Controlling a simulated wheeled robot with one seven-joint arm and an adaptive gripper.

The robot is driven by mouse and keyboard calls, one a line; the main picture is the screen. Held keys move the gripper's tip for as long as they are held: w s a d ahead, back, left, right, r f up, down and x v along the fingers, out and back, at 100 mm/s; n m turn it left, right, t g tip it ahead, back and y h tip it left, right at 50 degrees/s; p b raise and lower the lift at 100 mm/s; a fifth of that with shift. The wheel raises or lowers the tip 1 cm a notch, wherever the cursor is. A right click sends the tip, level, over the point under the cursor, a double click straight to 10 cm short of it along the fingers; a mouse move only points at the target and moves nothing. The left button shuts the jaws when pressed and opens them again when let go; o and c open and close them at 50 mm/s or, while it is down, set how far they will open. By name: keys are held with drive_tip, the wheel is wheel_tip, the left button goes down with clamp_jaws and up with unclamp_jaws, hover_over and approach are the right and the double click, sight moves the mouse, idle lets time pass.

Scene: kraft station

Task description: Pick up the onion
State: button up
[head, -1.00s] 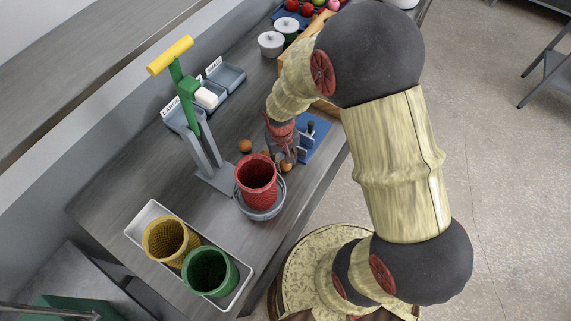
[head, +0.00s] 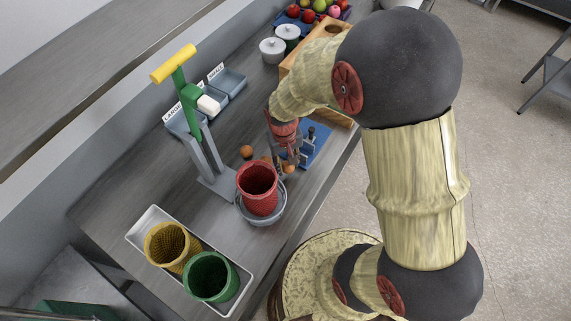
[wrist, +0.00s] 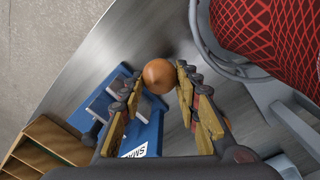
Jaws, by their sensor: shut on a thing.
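An onion (wrist: 158,76), round and orange-brown, sits between the fingertips of my gripper (wrist: 157,82) in the wrist view. The fingers touch it on both sides and are shut on it. In the head view my gripper (head: 286,158) points down just behind the red mesh basket, and the held onion (head: 288,169) shows at the fingertips. I cannot tell how far the onion is above the counter. Another round brown onion-like item (head: 246,152) lies on the counter to the left of my gripper.
The red basket (head: 257,182) stands in a grey round holder close by; it shows at upper right in the wrist view (wrist: 275,35). A blue stand (head: 318,143) is beside my gripper. A green-and-grey press (head: 192,120) stands left. A white tray (head: 150,222) holds yellow and green baskets.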

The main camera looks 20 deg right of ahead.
drive_tip(key=s+r+p, duration=0.1)
drive_tip(key=s+r, duration=0.7)
drive_tip(key=s, duration=0.5)
drive_tip(key=shift+d+r+p, duration=0.3)
drive_tip(key=shift+d, duration=0.15)
